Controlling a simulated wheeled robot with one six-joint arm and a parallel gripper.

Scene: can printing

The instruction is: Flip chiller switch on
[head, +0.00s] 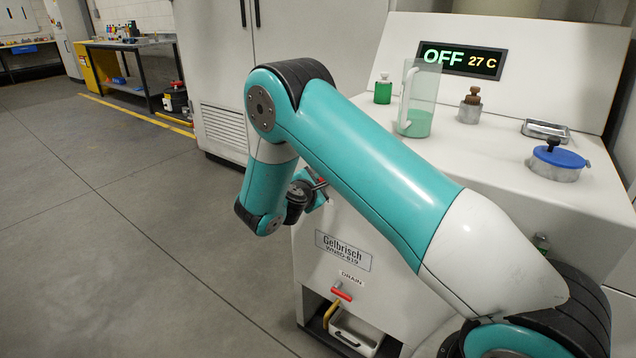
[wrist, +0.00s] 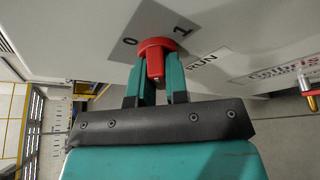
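The red chiller switch (wrist: 156,58) is a rotary knob on a grey plate marked 0 and 1, with a RUN label beside it in the wrist view. My gripper (wrist: 156,82) is at the switch, one teal finger on each side of its red handle. The fingers appear closed against the handle. In the head view my gripper is mostly hidden behind my arm at the machine's front corner. The chiller display (head: 459,61) reads OFF and 27 C.
On the machine top stand a pitcher with green liquid (head: 418,105), a green bottle (head: 383,90), a brown-stoppered jar (head: 470,105) and a blue-lidded pot (head: 556,160). A red DRAIN valve (head: 341,292) sits low on the front. The floor to the left is clear.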

